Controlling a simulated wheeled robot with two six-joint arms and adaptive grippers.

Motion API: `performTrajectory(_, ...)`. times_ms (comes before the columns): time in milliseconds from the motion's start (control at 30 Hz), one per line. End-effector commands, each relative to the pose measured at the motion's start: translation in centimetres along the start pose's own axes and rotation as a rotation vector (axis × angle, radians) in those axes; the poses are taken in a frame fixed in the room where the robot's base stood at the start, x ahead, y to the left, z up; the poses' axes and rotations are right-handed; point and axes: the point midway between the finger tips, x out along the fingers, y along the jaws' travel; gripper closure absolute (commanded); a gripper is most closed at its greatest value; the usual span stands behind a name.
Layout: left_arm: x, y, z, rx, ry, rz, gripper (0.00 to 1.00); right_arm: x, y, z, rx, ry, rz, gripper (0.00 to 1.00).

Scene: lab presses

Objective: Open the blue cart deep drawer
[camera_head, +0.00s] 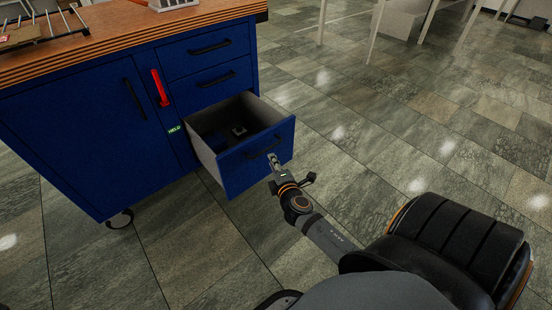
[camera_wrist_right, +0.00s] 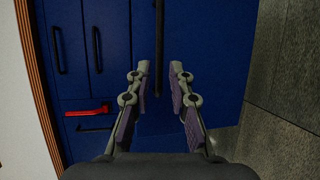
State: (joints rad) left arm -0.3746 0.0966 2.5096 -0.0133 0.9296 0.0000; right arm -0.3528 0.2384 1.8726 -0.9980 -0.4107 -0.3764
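The blue cart (camera_head: 95,130) stands at the left of the head view. Its deep bottom drawer (camera_head: 240,168) is pulled well out, with the inside showing and a small dark item in it. The drawer's dark bar handle (camera_head: 262,148) is on its front; it also shows in the right wrist view as a long bar (camera_wrist_right: 159,40). My right gripper (camera_head: 273,160) is at this handle. In the wrist view its fingers (camera_wrist_right: 158,75) are apart, one on each side of the bar, with gaps visible. My left gripper is not in view.
Two shallower drawers (camera_head: 205,60) above are shut, as is the cupboard door (camera_head: 90,120). A red latch (camera_head: 160,88) stands beside them. A wire rack (camera_head: 45,28) sits on the wooden top. The tiled floor (camera_head: 400,130) right of the cart is clear.

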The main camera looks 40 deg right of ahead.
Motion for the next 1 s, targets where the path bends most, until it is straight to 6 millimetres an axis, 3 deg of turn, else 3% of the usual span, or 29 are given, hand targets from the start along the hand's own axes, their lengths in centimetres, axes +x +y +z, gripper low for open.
performTrajectory(100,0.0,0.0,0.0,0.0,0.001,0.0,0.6,-2.0,-0.1,0.0,0.0,0.001,-0.001,0.79)
performTrajectory(233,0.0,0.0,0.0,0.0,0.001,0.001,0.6,-3.1,0.0,0.0,-0.001,0.001,0.001,0.79)
performTrajectory(800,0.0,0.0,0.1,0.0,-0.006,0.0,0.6,-3.3,0.2,-0.1,0.008,0.004,0.001,0.79)
performTrajectory(867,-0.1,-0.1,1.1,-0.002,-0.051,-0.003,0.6,-3.6,0.7,-0.7,0.064,0.024,-0.001,0.79)
performTrajectory(1000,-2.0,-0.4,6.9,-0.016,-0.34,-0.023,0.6,-5.5,4.7,-4.3,0.43,0.166,-0.005,0.79)
